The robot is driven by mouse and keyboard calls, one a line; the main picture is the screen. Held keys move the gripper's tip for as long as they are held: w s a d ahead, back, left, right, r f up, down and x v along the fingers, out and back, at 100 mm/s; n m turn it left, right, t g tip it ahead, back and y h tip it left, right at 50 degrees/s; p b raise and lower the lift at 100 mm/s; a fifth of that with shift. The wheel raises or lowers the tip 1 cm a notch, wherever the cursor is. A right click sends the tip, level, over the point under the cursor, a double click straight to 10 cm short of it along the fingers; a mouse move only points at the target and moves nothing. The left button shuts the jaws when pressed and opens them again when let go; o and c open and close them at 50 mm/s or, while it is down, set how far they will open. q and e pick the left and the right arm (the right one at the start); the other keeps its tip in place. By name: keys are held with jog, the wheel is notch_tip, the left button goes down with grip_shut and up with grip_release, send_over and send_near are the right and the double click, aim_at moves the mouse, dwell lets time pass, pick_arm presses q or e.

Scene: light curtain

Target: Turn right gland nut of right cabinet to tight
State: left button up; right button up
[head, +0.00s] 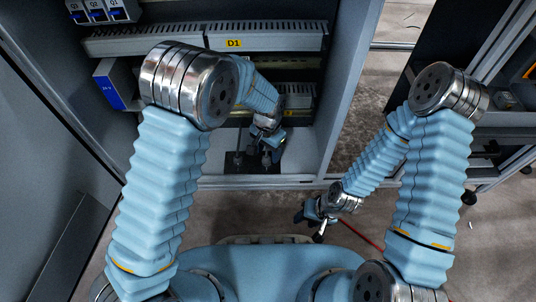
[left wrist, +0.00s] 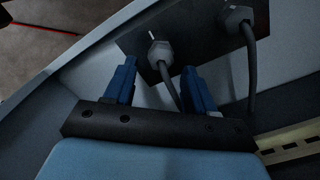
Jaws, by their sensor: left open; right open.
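A dark gland plate (left wrist: 193,40) sits at the cabinet floor, with two grey gland nuts and a grey cable from each. In the left wrist view one nut (left wrist: 160,52) shows between and just beyond the fingertips of my open left gripper (left wrist: 159,72); I cannot see contact. The other nut (left wrist: 235,18) lies further right, outside the fingers. Each nut has a thin pale mark near it. In the head view my left gripper (head: 268,150) is low inside the cabinet and hides part of the plate (head: 240,163). My right gripper (head: 311,224) is open and empty over the floor outside.
The cabinet holds slotted ducts (head: 265,37), a yellow D1 label (head: 233,43) and modules above my left arm. A cabinet frame post (head: 345,90) stands to the right of my left gripper. Another cabinet (head: 505,100) is at the right. A red cable (head: 362,235) lies on the floor.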

pick_arm(q)
jog(key=shift+f, duration=0.9)
grip_shut()
jog(key=shift+m, duration=0.3)
jog(key=m, duration=0.4)
jog(key=shift+s+d, duration=0.1)
jog(key=shift+s+m+p, duration=0.15)
jog(key=shift+m+p, duration=0.15)
jog(key=shift+m, duration=2.5)
